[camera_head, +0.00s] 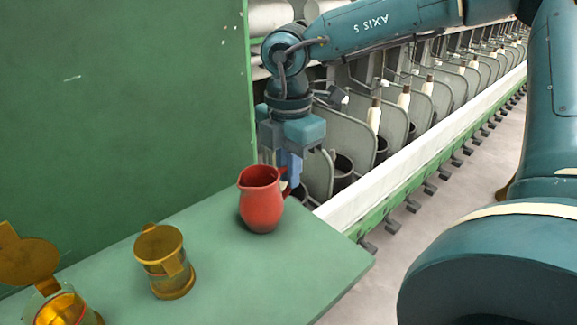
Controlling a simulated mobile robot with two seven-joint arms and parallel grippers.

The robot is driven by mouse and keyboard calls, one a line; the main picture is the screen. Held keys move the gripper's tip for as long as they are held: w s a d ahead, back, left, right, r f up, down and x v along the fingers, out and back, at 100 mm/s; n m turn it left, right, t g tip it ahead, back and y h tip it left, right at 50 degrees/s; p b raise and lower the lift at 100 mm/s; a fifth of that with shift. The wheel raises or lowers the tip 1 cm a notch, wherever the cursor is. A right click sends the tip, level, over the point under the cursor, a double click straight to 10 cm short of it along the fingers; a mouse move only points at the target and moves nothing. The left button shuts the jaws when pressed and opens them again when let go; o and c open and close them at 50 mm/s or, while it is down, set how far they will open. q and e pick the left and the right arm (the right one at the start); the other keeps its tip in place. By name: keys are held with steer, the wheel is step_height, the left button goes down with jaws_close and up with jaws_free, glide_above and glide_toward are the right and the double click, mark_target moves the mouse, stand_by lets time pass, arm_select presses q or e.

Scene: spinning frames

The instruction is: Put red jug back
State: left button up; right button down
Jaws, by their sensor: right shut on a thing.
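A red jug (261,203) stands upright on the green shelf (315,262), near its far right corner. Its spout points left and its handle is on the right. My right gripper (291,178) comes down from above behind the jug and is shut on the jug's handle. The jug's body hides part of the fingers. The jug's base seems to touch the shelf. My left gripper does not show.
An amber tankard (162,262) stands on the shelf left of the jug. Another amber tankard (62,308) with a raised lid is at the lower left. A green panel (110,110) rises behind. A spinning frame (420,150) runs along the right.

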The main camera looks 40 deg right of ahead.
steer(key=shift+f+b, duration=0.2)
steer(key=shift+b, duration=0.25)
steer(key=c, duration=1.5)
jaws_free()
steer(key=shift+r, duration=0.1)
step_height(320, 180, up, 12)
steer(key=shift+r, duration=0.2)
